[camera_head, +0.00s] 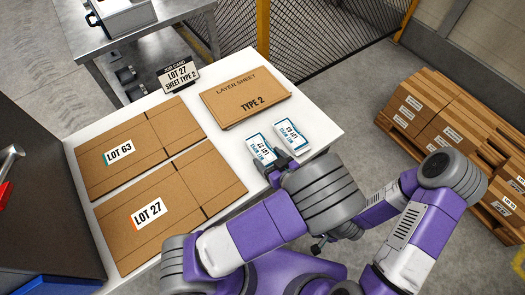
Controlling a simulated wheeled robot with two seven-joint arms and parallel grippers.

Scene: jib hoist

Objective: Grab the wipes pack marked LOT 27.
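Two small white wipes packs with blue-green edges lie side by side near the right edge of the white table. The left one is the wipes pack marked LOT 27 (261,149); its print faces away from me. The right one, marked LOT 63 (291,136), lies close beside it. My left gripper (281,167) is at the near ends of the packs, closest to the LOT 27 pack. Its wrist hides most of the fingers, so grip and contact are unclear. My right gripper (319,245) is low, near my body, partly hidden and away from the packs.
The white table (222,145) also holds flat cardboard sheets marked LOT 63 (125,155) and LOT 27 (170,215), a TYPE 2 layer sheet (245,97) and a job card sign (179,77). A pallet of boxes (440,125) stands right. A mesh fence (310,40) is behind.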

